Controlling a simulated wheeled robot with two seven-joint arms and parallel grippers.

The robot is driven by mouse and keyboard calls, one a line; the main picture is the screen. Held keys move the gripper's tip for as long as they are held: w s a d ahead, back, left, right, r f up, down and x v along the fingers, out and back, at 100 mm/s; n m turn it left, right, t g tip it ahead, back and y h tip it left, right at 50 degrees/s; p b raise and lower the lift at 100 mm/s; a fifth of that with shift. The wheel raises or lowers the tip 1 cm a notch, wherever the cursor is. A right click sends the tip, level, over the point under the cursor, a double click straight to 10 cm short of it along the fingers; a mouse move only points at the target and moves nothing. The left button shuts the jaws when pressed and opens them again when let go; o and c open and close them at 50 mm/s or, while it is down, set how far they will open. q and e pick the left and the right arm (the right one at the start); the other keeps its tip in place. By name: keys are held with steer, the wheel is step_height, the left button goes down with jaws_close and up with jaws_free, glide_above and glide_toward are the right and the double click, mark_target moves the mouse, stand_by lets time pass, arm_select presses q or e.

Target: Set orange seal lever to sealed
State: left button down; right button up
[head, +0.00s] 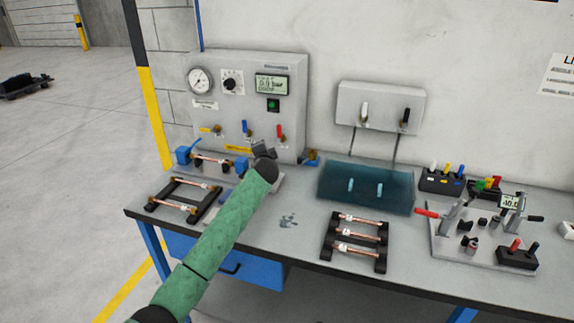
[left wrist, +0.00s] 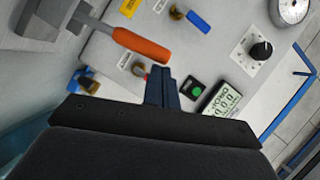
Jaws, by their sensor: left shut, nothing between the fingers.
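The orange seal lever (left wrist: 141,46) shows in the left wrist view as an orange grip on a grey metal arm, fixed to a grey block (left wrist: 50,18). In the head view my gripper and forearm hide it. My left gripper (left wrist: 160,78) is shut and empty, its fingertips just beside the free end of the orange grip; I cannot tell whether they touch it. In the head view my left gripper (head: 264,150) is in front of the lower right of the grey panel (head: 240,85). My right gripper is not in view.
The panel carries a blue lever (head: 247,127), a red lever (head: 280,131), a green button (head: 273,105) and a display (head: 271,84). A copper tube (head: 212,161) sits between blue clamps at left. Tube racks (head: 352,262) and a teal tray (head: 325,200) occupy the bench.

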arm_select(q)
steer(key=a, duration=0.1)
steer(key=w+a+n, duration=0.1)
steer(key=a, duration=0.1)
steer(key=shift+f+g, duration=0.1)
steer(key=shift+g, duration=0.2)
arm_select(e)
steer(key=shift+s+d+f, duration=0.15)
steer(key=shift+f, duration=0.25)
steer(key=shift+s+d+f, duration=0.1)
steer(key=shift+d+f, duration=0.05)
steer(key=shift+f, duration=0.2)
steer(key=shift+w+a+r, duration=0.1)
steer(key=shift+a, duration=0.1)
arm_select(q)
steer(key=shift+p, duration=0.3)
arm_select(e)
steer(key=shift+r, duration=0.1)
